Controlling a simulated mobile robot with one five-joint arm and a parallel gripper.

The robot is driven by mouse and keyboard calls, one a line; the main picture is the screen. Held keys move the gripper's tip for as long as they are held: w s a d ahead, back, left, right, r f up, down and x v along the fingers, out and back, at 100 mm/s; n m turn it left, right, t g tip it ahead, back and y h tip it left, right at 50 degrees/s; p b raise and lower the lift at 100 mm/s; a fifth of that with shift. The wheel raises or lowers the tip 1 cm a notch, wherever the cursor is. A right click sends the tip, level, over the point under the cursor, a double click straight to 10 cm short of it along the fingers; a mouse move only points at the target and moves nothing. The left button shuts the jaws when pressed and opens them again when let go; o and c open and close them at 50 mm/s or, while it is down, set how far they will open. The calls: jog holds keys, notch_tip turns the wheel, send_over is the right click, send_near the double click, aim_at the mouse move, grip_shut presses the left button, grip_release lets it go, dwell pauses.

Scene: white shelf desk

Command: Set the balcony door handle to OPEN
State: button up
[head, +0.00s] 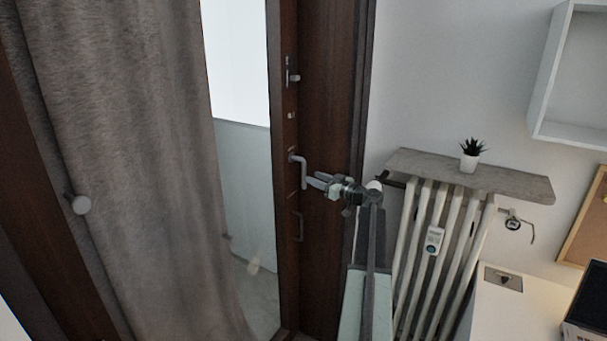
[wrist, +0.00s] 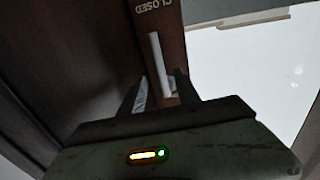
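The balcony door handle (head: 303,174) is a grey lever on the dark brown door frame (head: 288,240). In the head view its grip hangs straight down from its pivot. In the wrist view the handle (wrist: 156,58) is a pale bar, with an upside-down "CLOSED" label (wrist: 153,5) on the wood beyond it. My gripper (head: 317,182) is just right of the handle's lower part. In the wrist view my gripper (wrist: 160,78) has its fingers apart, with the handle's end between them, nearer the right finger. Contact cannot be told.
A grey curtain (head: 130,150) hangs over the glass at left. A second, lower pull handle (head: 298,227) is on the frame. A radiator (head: 440,230) with a stone shelf (head: 520,184) and potted plant (head: 470,160) stands at right. A white desk (head: 500,310) is at lower right.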

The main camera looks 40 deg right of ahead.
aim_at(304, 174)
jog(key=w, duration=0.6)
jog(key=shift+w+a, duration=0.15)
jog(key=shift+w, duration=0.1)
grip_shut()
dwell(0.9)
